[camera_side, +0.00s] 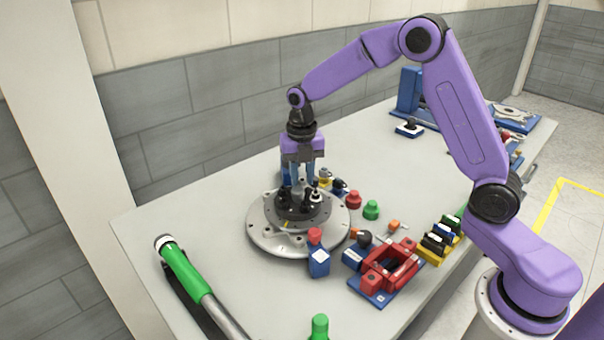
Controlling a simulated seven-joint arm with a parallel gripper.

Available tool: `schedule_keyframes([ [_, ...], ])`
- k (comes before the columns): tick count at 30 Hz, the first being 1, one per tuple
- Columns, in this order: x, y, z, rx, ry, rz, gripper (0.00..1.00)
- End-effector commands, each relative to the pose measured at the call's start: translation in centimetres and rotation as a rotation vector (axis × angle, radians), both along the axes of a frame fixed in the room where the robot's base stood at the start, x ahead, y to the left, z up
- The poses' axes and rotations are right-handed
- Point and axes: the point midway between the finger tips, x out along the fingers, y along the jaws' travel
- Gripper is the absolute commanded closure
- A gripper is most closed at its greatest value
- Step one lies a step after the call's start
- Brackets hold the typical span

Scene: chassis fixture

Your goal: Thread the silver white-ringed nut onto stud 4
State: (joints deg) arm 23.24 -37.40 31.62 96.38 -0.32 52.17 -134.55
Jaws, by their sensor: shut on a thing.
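A round grey chassis fixture (262,236) lies on the table, with a dark raised hub in its middle. Several short dark studs stand on the hub, and I cannot read their numbers. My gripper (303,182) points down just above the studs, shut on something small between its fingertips. What it holds is too small to make out clearly. A small silver and white piece (315,196) shows at the hub, just below and right of the fingers. I cannot tell whether it is the white-ringed nut, or whether it touches a stud.
A blue block with a red top (319,262) stands at the fixture's front edge. A red vise-like fixture (389,267) is to the right. Red (354,200) and green (371,210) knobs sit nearby. A green-handled tool (185,272) lies at front left. The table's back left is clear.

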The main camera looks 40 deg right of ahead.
Motion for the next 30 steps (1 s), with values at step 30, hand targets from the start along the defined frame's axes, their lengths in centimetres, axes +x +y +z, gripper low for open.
schedule_keyframes([
  [30,-0.28,-0.01,-0.45,-0.003,0.011,-0.536,1.00],
])
